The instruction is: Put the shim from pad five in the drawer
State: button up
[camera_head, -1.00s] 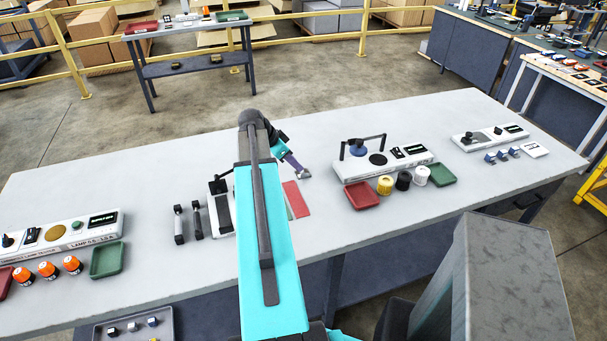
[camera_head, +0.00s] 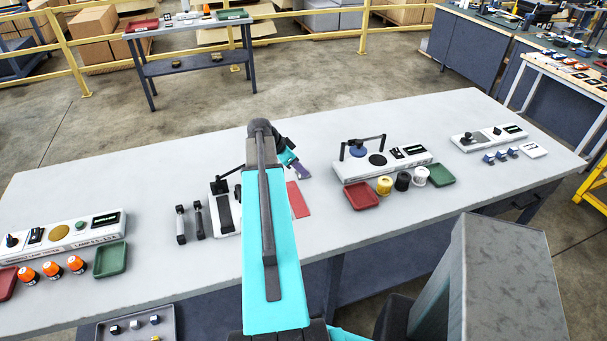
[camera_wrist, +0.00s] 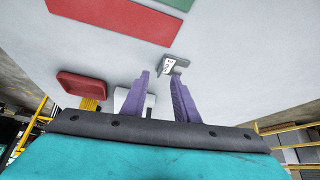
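My gripper (camera_head: 303,175) hangs low over the middle of the bench, just behind the red mat (camera_head: 298,199). In the wrist view its two purple fingers (camera_wrist: 160,83) are apart with nothing between them. A small grey piece with a white printed label (camera_wrist: 171,66) lies on the bench just beyond the fingertips, apart from the mats; its print is too small to read. It may be the shim; in the head view I cannot make it out at the gripper. A drawer-like front with a handle (camera_head: 526,199) shows under the bench's right end. I cannot tell which spot is pad five.
Dark-ended bars (camera_head: 181,225) and a lamp tester (camera_head: 62,233) are at left. A grey tray (camera_head: 112,332) sits below the front edge.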

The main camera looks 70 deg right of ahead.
aim_at(304, 179)
jog(key=shift+p+x, duration=0.7)
jog(key=shift+x, duration=0.9)
jog(key=shift+s, duration=0.1)
grip_shut()
